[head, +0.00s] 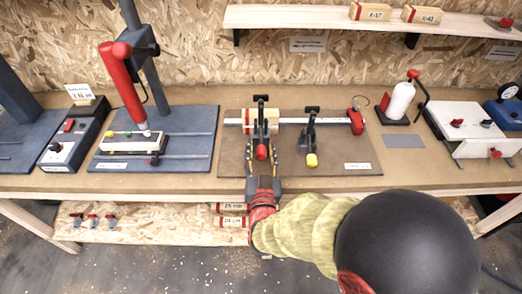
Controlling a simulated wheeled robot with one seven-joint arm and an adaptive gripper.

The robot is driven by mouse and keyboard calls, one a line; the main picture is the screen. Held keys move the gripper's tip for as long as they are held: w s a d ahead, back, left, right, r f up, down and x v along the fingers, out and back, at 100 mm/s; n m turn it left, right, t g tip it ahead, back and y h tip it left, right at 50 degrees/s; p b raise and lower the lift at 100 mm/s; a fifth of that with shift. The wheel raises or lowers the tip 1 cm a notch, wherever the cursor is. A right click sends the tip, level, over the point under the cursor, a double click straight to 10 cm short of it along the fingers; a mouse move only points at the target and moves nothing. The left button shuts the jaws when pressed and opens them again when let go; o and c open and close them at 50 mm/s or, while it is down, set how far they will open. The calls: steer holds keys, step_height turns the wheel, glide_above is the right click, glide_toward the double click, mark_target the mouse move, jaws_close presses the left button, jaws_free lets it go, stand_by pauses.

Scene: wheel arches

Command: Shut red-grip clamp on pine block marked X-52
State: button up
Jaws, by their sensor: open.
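The red-grip clamp (261,101) stands on the brown board on the bench. Its dark upright part rises in front of the pine block (248,121), and its red grip (261,152) points toward me. The block lies against a pale rail; the clamp covers its middle and I cannot read any mark on it. I cannot tell whether the clamp presses on the block. My gripper (262,153) is open, with one finger on each side of the red grip; contact is not clear. My wrist and arm come in from the lower right.
A yellow-grip clamp (311,134) stands close to the right on the same brown board (341,153). A red-handled press (122,80) stands to the left. A white bottle (399,101) stands to the right. Marked blocks (370,12) lie on the upper shelf (290,17).

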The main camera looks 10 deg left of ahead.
steer(key=shift+c, duration=0.4)
jaws_close()
stand_by(0.5)
